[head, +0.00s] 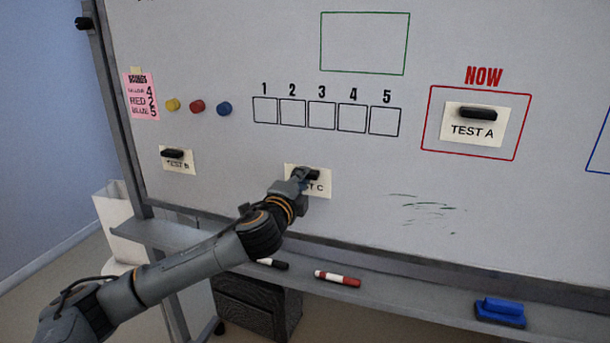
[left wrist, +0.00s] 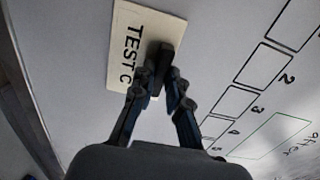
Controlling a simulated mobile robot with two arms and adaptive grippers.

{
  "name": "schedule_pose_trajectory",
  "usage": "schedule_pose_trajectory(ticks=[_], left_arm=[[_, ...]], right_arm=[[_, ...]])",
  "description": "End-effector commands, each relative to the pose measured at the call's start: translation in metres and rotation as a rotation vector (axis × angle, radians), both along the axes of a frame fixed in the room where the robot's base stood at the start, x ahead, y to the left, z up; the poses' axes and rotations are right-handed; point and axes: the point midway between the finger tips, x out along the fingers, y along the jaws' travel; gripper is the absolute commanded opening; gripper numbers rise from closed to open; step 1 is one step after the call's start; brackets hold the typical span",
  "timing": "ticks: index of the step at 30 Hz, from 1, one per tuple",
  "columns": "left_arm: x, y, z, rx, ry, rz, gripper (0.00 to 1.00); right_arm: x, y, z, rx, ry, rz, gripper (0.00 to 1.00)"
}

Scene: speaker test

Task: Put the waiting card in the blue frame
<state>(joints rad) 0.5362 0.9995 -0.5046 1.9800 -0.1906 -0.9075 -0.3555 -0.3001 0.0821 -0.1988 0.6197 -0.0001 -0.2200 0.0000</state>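The TEST C card (head: 322,189) is on the whiteboard below the numbered boxes, its black handle partly behind my left gripper (head: 303,176). In the left wrist view the TEST C card (left wrist: 124,30) shows its black handle (left wrist: 168,55) between the fingertips of my left gripper (left wrist: 160,82), which look closed against its sides. The TEST B card (head: 180,168), with a black handle, is on the board further left. The TEST A card (head: 472,131) sits inside the red frame under NOW. Only a corner of the blue frame (head: 588,168) shows at the right edge. My right gripper is out of view.
Yellow, red and blue round magnets (head: 197,107) sit beside a pink note (head: 141,98). A green frame (head: 364,73) is empty. The tray holds markers (head: 337,279) and a blue eraser (head: 500,311).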

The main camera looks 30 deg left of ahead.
Motion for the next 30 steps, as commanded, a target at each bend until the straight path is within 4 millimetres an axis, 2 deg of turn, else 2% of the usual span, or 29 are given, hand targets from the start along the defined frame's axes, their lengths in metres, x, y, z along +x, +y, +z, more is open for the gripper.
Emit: schedule_pose_trajectory(ticks=[3,16,30], left_arm=[[0.0,0.0,0.0,0.0,0.001,0.0,0.0],[-0.001,0.0,0.001,0.0,0.001,0.0,0.0],[-0.015,-0.003,0.001,0.0,0.0,0.0,0.0]], right_arm=[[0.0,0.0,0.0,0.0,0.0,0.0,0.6],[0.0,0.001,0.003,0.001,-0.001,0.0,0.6],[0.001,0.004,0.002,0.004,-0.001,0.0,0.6]])
